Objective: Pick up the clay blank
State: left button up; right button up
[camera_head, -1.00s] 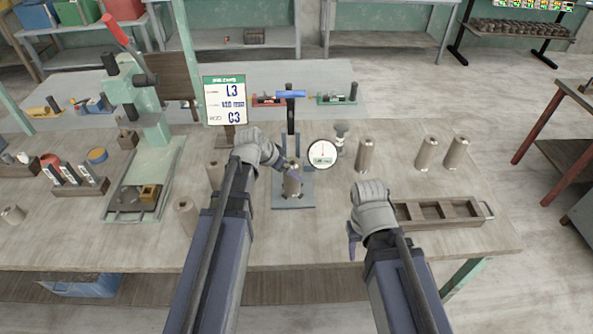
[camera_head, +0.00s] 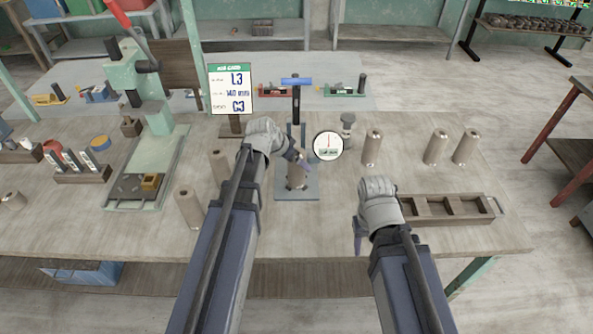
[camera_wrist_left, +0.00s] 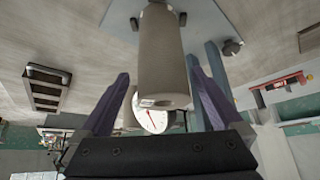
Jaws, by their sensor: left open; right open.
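A grey-brown clay blank (camera_head: 297,181) stands upright on the grey base plate (camera_head: 283,193) of the dial gauge stand in the head view. My left gripper (camera_head: 302,160) is at the blank, partly covering its upper part. In the left wrist view the cylinder (camera_wrist_left: 162,55) lies between the two spread purple fingers of the left gripper (camera_wrist_left: 158,100), with a visible gap on each side. My right gripper (camera_head: 358,238) is open and empty, low over the table's front, left of the wooden tray.
A round dial (camera_head: 328,146) is close to the right of the left gripper. More cylinders stand at right (camera_head: 372,148) and left (camera_head: 188,207). A job card (camera_head: 231,90) stands behind. A compartmented wooden tray (camera_head: 414,222) is at right. A green press (camera_head: 150,110) stands at left.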

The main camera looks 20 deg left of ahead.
pick_arm(q)
jog(key=b+x, duration=0.4)
jog(key=x, duration=0.1)
jog(key=shift+a, duration=0.2)
jog(key=shift+s, duration=0.1)
jog(key=shift+c, duration=0.2)
grip_shut()
dwell(0.4)
